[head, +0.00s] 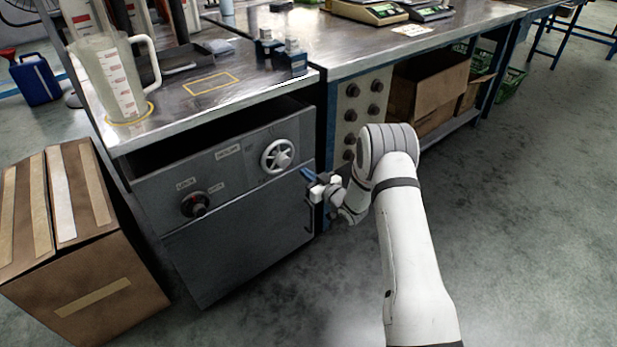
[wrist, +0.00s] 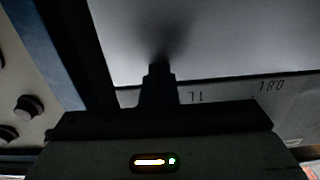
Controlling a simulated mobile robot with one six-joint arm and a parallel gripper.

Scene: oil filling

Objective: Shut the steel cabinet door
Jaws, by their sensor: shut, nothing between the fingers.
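The grey steel cabinet door (head: 240,245) fills the lower front of the cabinet under the left bench. My gripper (head: 307,175) is shut and empty at the door's upper right corner; contact is unclear. In the wrist view its dark fingers (wrist: 160,72) stand before a grey surface, probably the door.
A cardboard box (head: 75,240) stands on the floor left of the cabinet. A measuring jug (head: 110,80) stands on the bench above. A panel of several knobs (head: 360,110) is right of the cabinet. The floor before the door is clear.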

